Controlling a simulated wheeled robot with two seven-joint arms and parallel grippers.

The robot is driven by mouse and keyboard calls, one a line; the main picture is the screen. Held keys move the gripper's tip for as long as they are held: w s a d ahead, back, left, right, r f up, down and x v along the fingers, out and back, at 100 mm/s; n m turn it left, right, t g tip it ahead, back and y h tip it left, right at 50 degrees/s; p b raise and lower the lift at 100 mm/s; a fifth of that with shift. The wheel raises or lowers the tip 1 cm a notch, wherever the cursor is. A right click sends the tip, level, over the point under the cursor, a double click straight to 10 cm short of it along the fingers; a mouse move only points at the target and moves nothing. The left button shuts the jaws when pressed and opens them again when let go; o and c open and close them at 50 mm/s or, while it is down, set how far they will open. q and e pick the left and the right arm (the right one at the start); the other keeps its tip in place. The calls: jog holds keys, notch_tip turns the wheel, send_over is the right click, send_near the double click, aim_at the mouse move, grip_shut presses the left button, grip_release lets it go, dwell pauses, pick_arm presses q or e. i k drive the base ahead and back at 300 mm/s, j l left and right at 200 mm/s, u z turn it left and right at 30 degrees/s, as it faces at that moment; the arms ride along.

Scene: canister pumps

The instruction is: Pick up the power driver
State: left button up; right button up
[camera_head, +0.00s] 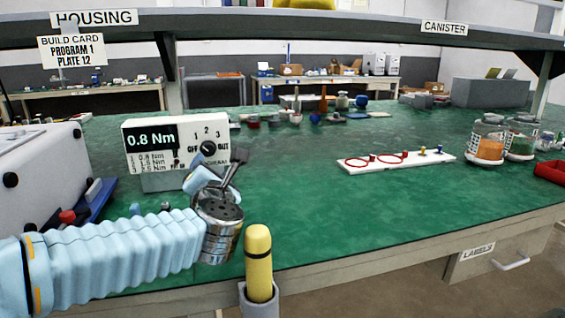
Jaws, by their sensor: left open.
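A yellow, round-topped cylinder (258,255), which looks like the power driver, stands upright in a grey holder (259,300) at the table's front edge. My left gripper (237,165) is at the end of the pale blue sleeved arm, just left of and beyond the yellow cylinder. It is open, apart from the cylinder, with its dark fingers in front of the torque controller's right side. Nothing shows held between the fingers. My right gripper is out of view.
The torque controller (150,150) reads 0.8 Nm. A white board with red rings (390,163) lies at the right, near jars with orange and green contents (489,149). A white case (40,175) stands at the left. The green table middle is clear.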

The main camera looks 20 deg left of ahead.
aim_at(257, 238)
jog(key=k, duration=1)
